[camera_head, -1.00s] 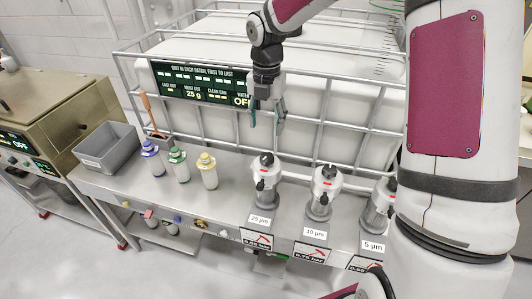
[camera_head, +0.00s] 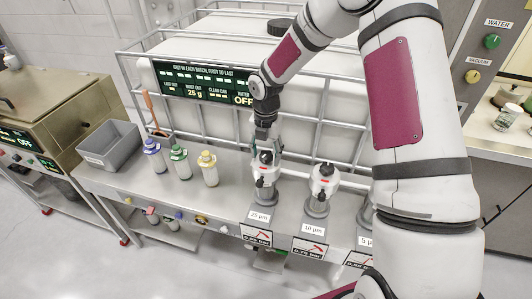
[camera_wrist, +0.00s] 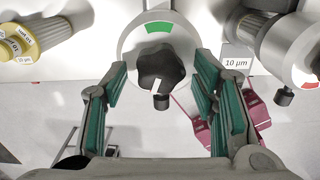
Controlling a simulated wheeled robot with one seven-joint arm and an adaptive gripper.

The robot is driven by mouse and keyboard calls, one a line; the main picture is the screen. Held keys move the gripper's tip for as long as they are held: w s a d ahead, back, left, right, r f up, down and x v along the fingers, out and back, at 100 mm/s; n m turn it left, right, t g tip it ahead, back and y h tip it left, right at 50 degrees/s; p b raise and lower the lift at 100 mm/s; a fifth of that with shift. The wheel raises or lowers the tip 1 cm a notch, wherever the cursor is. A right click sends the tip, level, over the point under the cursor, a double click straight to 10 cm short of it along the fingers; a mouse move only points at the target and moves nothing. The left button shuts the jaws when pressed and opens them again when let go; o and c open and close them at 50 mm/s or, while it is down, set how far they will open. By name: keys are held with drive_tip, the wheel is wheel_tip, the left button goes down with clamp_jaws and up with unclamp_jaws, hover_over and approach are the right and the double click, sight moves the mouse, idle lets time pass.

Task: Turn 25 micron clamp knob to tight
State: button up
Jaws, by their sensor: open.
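The 25 micron housing (camera_head: 265,190) stands on the bench behind its "25 µm" label (camera_head: 258,216). In the wrist view its black lobed clamp knob (camera_wrist: 158,72) is near the centre, with a white mark on its lower side. A green arc (camera_wrist: 158,28) shows on the housing above the knob. My gripper (camera_wrist: 160,100) is open, with a green-padded finger to the lower left and lower right of the knob. A gap shows between knob and fingers; depth is hard to tell. In the head view my gripper (camera_head: 266,150) is at the top of this housing and partly hidden.
The 10 micron housing (camera_head: 321,190) stands close on the right; it also shows in the wrist view (camera_wrist: 292,48). A yellow-capped bottle (camera_head: 208,168) stands to the left. A white caged tank (camera_head: 330,100) is behind. A grey bin (camera_head: 110,146) sits on the bench's left.

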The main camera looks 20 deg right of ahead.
drive_tip(key=c, duration=1.2)
drive_tip(key=shift+o, duration=0.2)
